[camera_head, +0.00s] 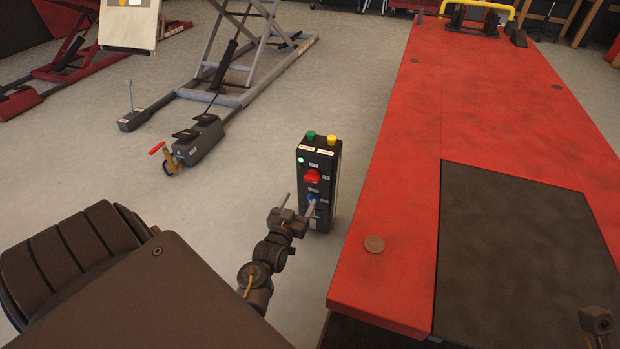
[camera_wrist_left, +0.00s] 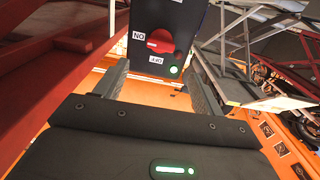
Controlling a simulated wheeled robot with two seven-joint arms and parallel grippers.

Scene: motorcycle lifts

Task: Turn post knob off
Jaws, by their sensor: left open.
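The black control post (camera_head: 335,165) stands beside the red lift table. Its red post knob (camera_head: 312,177) is on the front face, between printed labels. In the left wrist view the red knob (camera_wrist_left: 160,41) lies crosswise, its white mark toward the ON label; the OFF label is at a right angle to it. A green light (camera_wrist_left: 174,70) is lit on the post. My left gripper (camera_head: 298,201) is open and empty, in front of the post and below the red knob. One finger overlaps a blue control (camera_head: 312,197) in the picture; contact is unclear. My right gripper (camera_head: 597,320) shows only partly at bottom right.
The red lift table (camera_head: 390,200) with a dark panel stands close to the post's right. Green and yellow buttons (camera_head: 321,138) top the post. A grey lift (camera_head: 240,95) and its foot pump (camera_head: 198,140) stand back left.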

